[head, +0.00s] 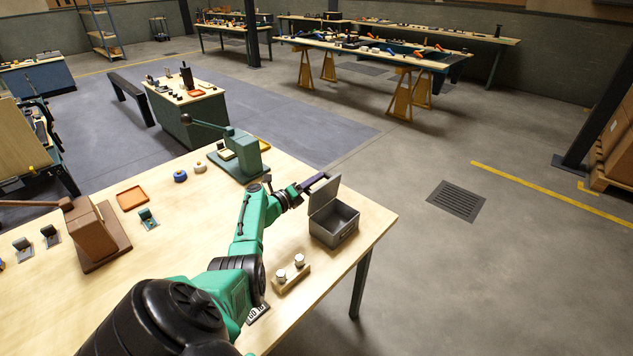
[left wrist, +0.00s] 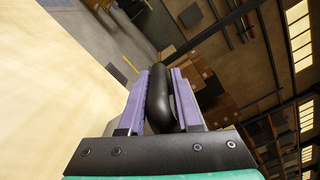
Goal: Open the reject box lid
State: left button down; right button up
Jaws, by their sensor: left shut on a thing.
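The grey reject box (head: 343,232) stands near the right edge of the wooden workbench. Its lid (head: 325,196) is raised about upright, and the inside of the box shows. My left gripper (head: 314,182) is at the upper left of the lid. In the left wrist view the purple fingers of my left gripper (left wrist: 164,88) are shut on a rounded black handle (left wrist: 160,105). It appears to be the lid's handle, but the join to the lid is hidden. My right gripper is not in view.
A wooden block with two round silver-topped pieces (head: 290,273) sits in front of the box. A green lever press (head: 240,155) stands behind my left arm, with an orange tray (head: 131,198) and a brown press (head: 95,235) to the left. Bare floor lies beyond the bench's right edge.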

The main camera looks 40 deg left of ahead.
pick_arm(q)
jog(key=shift+a+f+b, duration=0.4)
jog(key=shift+a+f, duration=0.05)
jog(key=shift+f, duration=0.2)
jog(key=shift+s, duration=0.1)
jog(key=shift+f, duration=0.3)
jog(key=c, duration=0.7)
grip_release()
jog(key=shift+a, duration=0.1)
jog(key=shift+r, duration=0.2)
